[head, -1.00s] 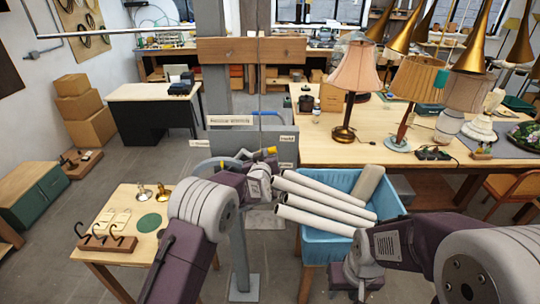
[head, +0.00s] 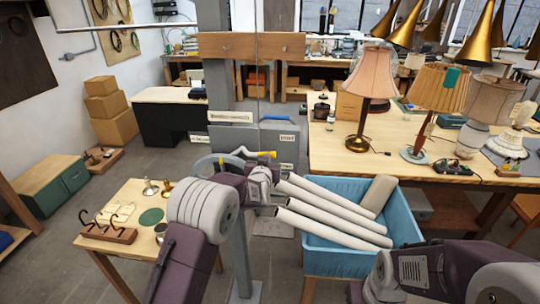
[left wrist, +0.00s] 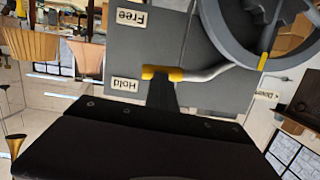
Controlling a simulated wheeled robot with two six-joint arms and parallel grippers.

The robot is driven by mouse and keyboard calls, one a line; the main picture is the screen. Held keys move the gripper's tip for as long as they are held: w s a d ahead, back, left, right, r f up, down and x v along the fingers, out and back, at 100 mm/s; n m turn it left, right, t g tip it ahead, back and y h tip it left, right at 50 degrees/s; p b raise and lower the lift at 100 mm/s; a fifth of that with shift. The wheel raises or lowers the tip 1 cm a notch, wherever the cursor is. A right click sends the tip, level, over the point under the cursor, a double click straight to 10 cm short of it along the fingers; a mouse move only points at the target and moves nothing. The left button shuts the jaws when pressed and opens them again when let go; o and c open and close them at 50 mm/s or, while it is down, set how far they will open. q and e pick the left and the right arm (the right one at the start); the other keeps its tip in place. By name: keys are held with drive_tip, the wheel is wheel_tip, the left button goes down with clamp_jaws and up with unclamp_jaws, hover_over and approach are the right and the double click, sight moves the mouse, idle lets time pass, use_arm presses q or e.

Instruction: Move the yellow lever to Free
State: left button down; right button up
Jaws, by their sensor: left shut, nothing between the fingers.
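The yellow lever (head: 268,154) sits on a grey panel (head: 252,138) behind my left gripper. In the left wrist view, which is upside down, its yellow grip (left wrist: 162,73) ends a grey bent bar beside the Hold label (left wrist: 125,85). The Free label (left wrist: 131,17) is apart from the grip, on the side that is lower in the room. My left gripper (left wrist: 160,84) is shut and empty, with its tips at the yellow grip; whether they touch is hard to tell. My right arm is at lower right; its gripper is not visible.
A grey handwheel (left wrist: 262,45) is beside the lever bar. A blue bin (head: 345,245) with pale tubes (head: 325,217) stands close to the right of my left gripper. A small wooden table (head: 128,238) with hooks is at left; a lamp workbench (head: 340,160) is at right.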

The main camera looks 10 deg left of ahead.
use_arm(q)
wheel_tip(320, 180, down, 4)
drive_tip(key=m+b, duration=0.1)
drive_tip(key=b, duration=0.2)
drive_tip(key=shift+w+r+b, duration=0.1)
drive_tip(key=shift+r+b, duration=0.1)
drive_tip(key=shift+b, duration=0.15)
drive_tip(key=shift+a, duration=0.1)
drive_tip(key=shift+r, duration=0.15)
